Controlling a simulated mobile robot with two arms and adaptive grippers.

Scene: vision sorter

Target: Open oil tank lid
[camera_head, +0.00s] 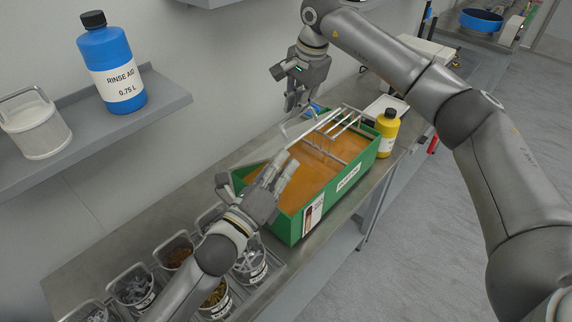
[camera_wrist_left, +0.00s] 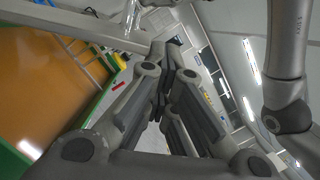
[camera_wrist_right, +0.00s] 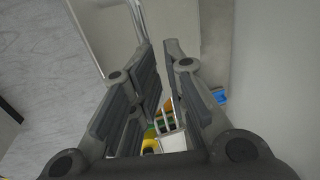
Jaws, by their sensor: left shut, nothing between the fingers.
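The green oil tank (camera_head: 291,228) stands on the metal bench, with an orange-brown oil surface (camera_head: 259,182) showing inside. A thin pale bar or lid edge (camera_head: 300,142) runs above the tank along its wall side. A curved metal handle (camera_head: 284,128) rises beside it, and a bent metal bar (camera_wrist_right: 139,20) shows near the fingers in the right wrist view. My left gripper (camera_head: 287,170) is shut and empty over the tank's near half. My right gripper (camera_head: 296,104) is slightly open above the tank's far wall side, close to the handle. I cannot tell whether it touches the handle.
A wire rack (camera_head: 348,122) sits at the tank's far end. A yellow bottle (camera_head: 386,134) stands right of it. Several small bins (camera_head: 131,287) line the near bench. A blue rinse aid bottle (camera_head: 107,62) and a white basket (camera_head: 37,128) stand on the wall shelf (camera_head: 160,105).

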